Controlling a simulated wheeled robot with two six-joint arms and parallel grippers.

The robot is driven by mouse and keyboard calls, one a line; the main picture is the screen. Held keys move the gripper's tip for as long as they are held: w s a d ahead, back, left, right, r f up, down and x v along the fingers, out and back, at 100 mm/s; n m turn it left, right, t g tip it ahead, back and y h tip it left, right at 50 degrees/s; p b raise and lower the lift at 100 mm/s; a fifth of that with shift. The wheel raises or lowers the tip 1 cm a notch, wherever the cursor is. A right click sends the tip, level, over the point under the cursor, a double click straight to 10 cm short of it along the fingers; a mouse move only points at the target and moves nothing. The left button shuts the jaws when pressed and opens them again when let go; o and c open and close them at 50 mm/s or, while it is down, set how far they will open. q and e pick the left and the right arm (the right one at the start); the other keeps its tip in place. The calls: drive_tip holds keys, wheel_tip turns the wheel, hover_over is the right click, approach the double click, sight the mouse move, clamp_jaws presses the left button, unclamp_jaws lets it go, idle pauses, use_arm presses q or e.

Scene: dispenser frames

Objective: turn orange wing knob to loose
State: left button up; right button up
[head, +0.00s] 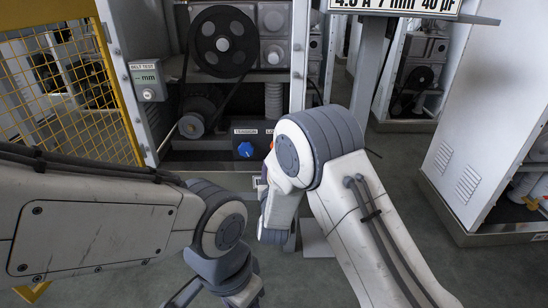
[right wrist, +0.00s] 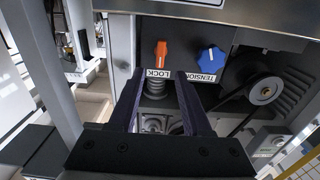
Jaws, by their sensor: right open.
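The orange wing knob (right wrist: 161,52) stands on a dark panel in the right wrist view, above an upside-down LOCK label (right wrist: 158,73). Its wing looks roughly upright in that picture. In the head view it is mostly or wholly hidden by my right arm. My right gripper (right wrist: 160,76) is open and empty; its two fingers point at the panel, with the knob beyond and between their tips, apart from them. My left gripper (head: 205,290) is low in the head view, partly cut off, and its jaw opening is unclear.
A blue knob (right wrist: 212,61) with a TENSION label is close beside the orange one; it also shows in the head view (head: 245,149). A belt and pulley (head: 223,43), a grey box (head: 148,81) and a yellow mesh guard (head: 68,95) are nearby.

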drive_tip(key=w+b, duration=0.3)
drive_tip(key=w, duration=0.4)
drive_tip(key=shift+w+f, duration=0.15)
drive_tip(key=shift+w, duration=0.65)
clamp_jaws()
